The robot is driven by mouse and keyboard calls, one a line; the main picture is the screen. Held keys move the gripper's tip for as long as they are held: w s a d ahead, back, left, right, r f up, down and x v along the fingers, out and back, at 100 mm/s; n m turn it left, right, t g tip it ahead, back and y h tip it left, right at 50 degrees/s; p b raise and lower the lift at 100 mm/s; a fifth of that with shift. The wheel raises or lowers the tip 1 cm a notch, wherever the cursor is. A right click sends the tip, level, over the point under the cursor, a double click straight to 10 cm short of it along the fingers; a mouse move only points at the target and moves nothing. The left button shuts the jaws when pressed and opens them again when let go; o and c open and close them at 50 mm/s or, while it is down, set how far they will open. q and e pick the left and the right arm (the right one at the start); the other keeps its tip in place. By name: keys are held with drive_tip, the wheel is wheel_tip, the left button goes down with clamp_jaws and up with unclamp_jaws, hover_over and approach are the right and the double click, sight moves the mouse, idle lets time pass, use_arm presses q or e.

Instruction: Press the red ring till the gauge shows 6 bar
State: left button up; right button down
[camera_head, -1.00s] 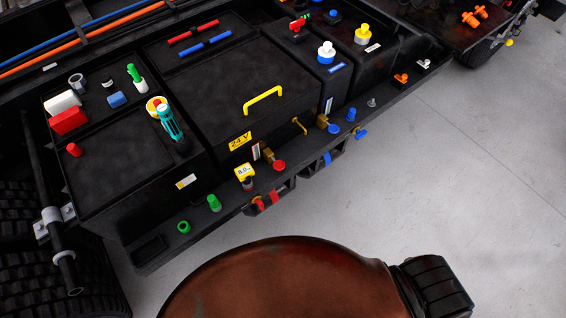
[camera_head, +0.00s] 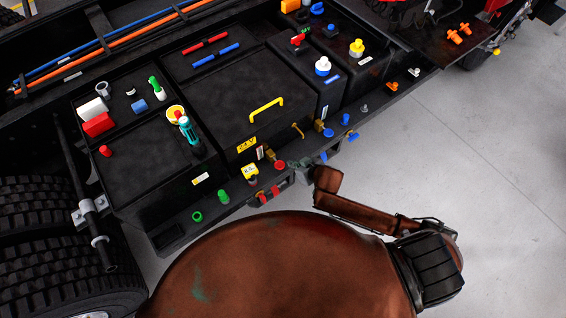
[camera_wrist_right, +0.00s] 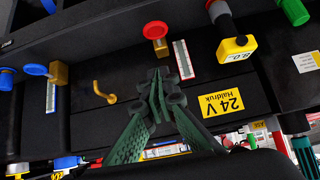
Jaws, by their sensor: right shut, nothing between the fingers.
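The red ring (camera_head: 279,164), a red disc-shaped button, sits on the vehicle's side ledge. It also shows at the top of the right wrist view (camera_wrist_right: 155,30). The yellow gauge (camera_head: 250,171) is left of it in the head view; in the right wrist view the gauge (camera_wrist_right: 237,48) is upside down and too small to read surely. My right gripper (camera_wrist_right: 160,78) has its green fingers shut and empty, below the red ring in that view and apart from it. In the head view its tip region (camera_head: 302,176) is small and dark beside the ledge. My left gripper is not in view.
A brass fitting with a blue knob (camera_wrist_right: 36,70) and a yellow hook (camera_wrist_right: 104,92) stand near the gripper. A green knob (camera_head: 223,196) is beyond the gauge. A yellow handle (camera_head: 266,109) tops the black box. Grey floor (camera_head: 470,150) is clear at right.

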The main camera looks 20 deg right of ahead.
drive_tip(key=shift+w+f, duration=0.1)
drive_tip(key=shift+f, duration=0.05)
hover_over(279, 163)
drive_tip(key=s, duration=0.2)
drive_tip(key=f, duration=0.7)
drive_tip(key=shift+s+d, duration=0.15)
drive_tip(key=shift+d, duration=0.25)
wheel_tip(279, 163, down, 3)
drive_tip(key=shift+s+r+b, duration=0.1)
drive_tip(key=shift+r+b, duration=0.1)
drive_tip(key=shift+b, duration=0.1)
drive_tip(key=shift+f, duration=0.65)
